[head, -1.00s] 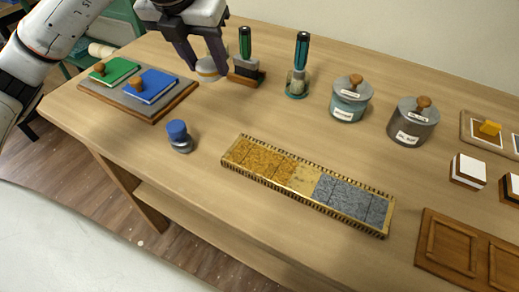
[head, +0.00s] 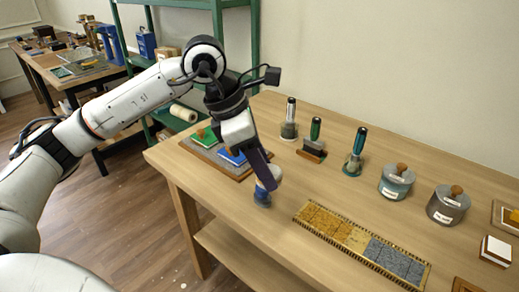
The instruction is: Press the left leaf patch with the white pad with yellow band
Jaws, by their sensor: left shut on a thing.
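My left gripper (head: 266,180) is shut on the white pad (head: 270,177), low over the table's front left part. The gripper partly covers the pad, and I cannot make out its yellow band. A blue-knobbed pad (head: 262,198) stands just below it in the picture; whether the two touch is unclear. The long gilt strip (head: 424,283) lies to the right of the gripper, with gold patches on its left and grey-blue ones on its right. The left leaf patch (head: 313,216) is at the strip's gold left end, uncovered. My right gripper is out of view.
Green (head: 205,139) and blue (head: 232,158) blocks sit on a board behind the gripper. Several upright brushes, including a teal-handled one (head: 356,154), and two lidded jars (head: 396,182) (head: 447,206) stand along the back. The table between gripper and strip is clear.

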